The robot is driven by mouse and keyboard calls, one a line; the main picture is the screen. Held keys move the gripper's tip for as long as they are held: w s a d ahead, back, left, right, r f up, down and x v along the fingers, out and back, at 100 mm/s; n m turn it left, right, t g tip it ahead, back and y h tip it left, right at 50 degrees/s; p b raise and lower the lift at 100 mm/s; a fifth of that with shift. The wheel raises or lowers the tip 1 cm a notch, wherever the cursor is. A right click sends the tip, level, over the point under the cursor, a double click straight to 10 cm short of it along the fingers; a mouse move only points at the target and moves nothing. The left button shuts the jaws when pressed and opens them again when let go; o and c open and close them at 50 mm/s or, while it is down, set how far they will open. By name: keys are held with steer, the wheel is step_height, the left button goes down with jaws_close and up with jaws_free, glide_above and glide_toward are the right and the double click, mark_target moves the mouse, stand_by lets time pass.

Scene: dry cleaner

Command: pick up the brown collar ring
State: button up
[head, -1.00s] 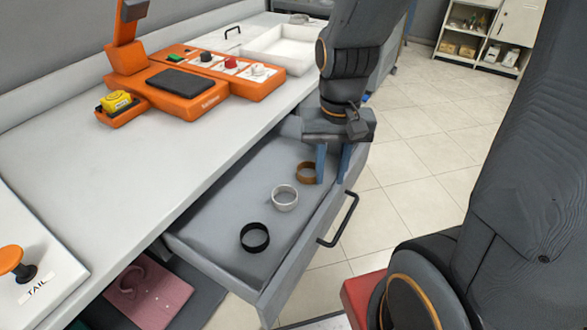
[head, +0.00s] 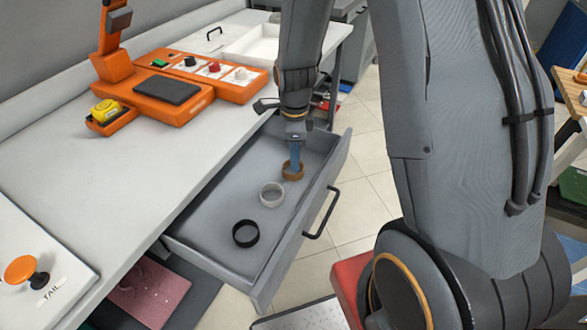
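The brown collar ring (head: 291,174) lies in the open grey drawer (head: 213,212), near the drawer's far end. My gripper (head: 295,160) points down over it, with its blue finger reaching to the ring. The fingers line up from this view and part of the ring is behind them, so I cannot tell whether they are apart or closed on it. A white ring (head: 271,194) and a black ring (head: 245,233) lie nearer in the same drawer, apart from the brown one.
The drawer's side walls and black handle (head: 322,213) stand close by. The white counter (head: 120,165) overhangs the left, holding an orange device (head: 172,90) and a white tray (head: 258,45). Tiled floor shows on the right.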

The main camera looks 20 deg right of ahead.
mark_target(290, 177)
steer(key=shift+a+f+p, duration=0.2)
steer(key=shift+f+p, duration=0.6)
steer(key=shift+f, duration=2.5)
jaws_close()
